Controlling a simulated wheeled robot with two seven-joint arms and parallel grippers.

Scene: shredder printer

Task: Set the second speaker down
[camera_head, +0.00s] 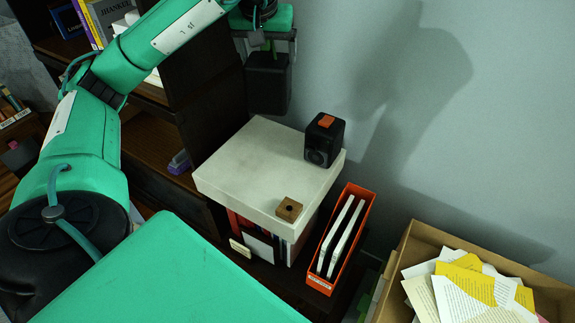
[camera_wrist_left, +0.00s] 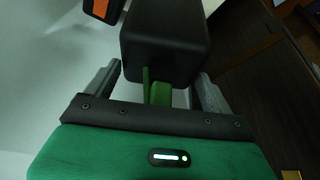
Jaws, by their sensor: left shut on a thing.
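One black speaker (camera_head: 268,84) hangs upright from my left gripper (camera_head: 270,48), over the back left edge of the white-topped box (camera_head: 237,172). I cannot tell whether its base touches the white top. In the left wrist view the held speaker (camera_wrist_left: 165,42) is between the two grey fingers of the gripper (camera_wrist_left: 157,82). The other black speaker (camera_head: 321,148), with an orange patch on top, stands at the back right of the white top. Its orange patch also shows at the upper left of the left wrist view (camera_wrist_left: 101,8). My right gripper is out of view.
A small wooden block (camera_head: 289,210) sits at the white top's front corner. An orange file holder (camera_head: 340,240) stands right of the box. A carton of papers (camera_head: 555,290) is at lower right. A dark bookshelf (camera_head: 150,140) is on the left, a pale wall behind.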

